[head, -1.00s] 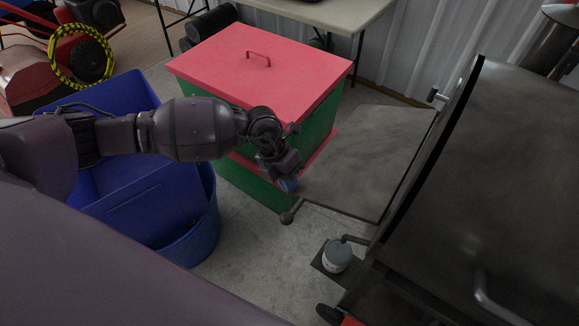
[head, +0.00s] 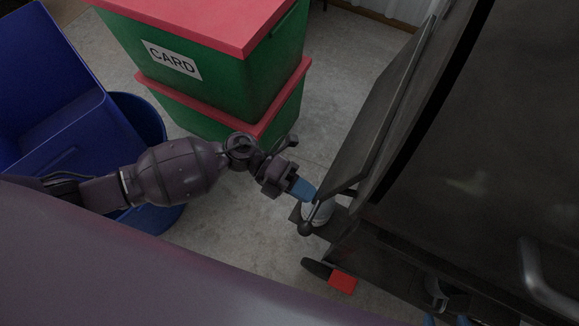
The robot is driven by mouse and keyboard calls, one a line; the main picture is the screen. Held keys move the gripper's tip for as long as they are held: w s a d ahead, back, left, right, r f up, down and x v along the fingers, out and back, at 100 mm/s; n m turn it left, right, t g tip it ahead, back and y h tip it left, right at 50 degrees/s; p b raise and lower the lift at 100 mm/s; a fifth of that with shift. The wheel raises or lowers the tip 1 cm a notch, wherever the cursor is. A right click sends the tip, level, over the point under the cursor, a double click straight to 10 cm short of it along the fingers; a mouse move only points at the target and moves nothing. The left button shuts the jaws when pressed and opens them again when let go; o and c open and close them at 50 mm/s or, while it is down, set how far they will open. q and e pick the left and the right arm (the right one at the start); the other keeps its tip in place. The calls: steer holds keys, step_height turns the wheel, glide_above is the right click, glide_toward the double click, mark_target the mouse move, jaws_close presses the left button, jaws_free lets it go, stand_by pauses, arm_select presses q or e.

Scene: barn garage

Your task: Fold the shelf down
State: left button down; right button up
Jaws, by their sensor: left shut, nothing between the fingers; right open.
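The shelf (head: 385,105) is a dark metal panel on the left side of a black grill-like body (head: 480,130). It is steeply tilted, no longer flat, and shows as a narrow strip. My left gripper (head: 306,190) is shut with blue fingertips and nothing between them. It is at the near lower corner of the shelf; whether it touches cannot be told. My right gripper (head: 446,319) shows only its blue fingertips at the bottom edge, open, in front of the black body.
A pale can (head: 318,212) stands on a small bracket below the shelf corner, partly hidden. Green boxes with red lids (head: 205,70) and blue bins (head: 60,110) stand to the left. Bare concrete floor (head: 335,95) lies between the boxes and the shelf.

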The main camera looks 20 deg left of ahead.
mark_target(320, 203)
arm_select(q)
steer(key=shift+h, duration=0.6)
steer(key=x, duration=0.2)
steer(key=b+x, duration=0.1)
steer(key=x, duration=0.1)
steer(key=shift+s+f, duration=0.15)
steer(key=shift+f, duration=0.25)
steer(key=shift+x, duration=0.9)
arm_select(e)
steer(key=shift+a+f+t, duration=0.1)
steer(key=shift+f+t, duration=0.05)
steer(key=shift+t, duration=0.15)
arm_select(q)
steer(key=shift+s+d+r, duration=0.1)
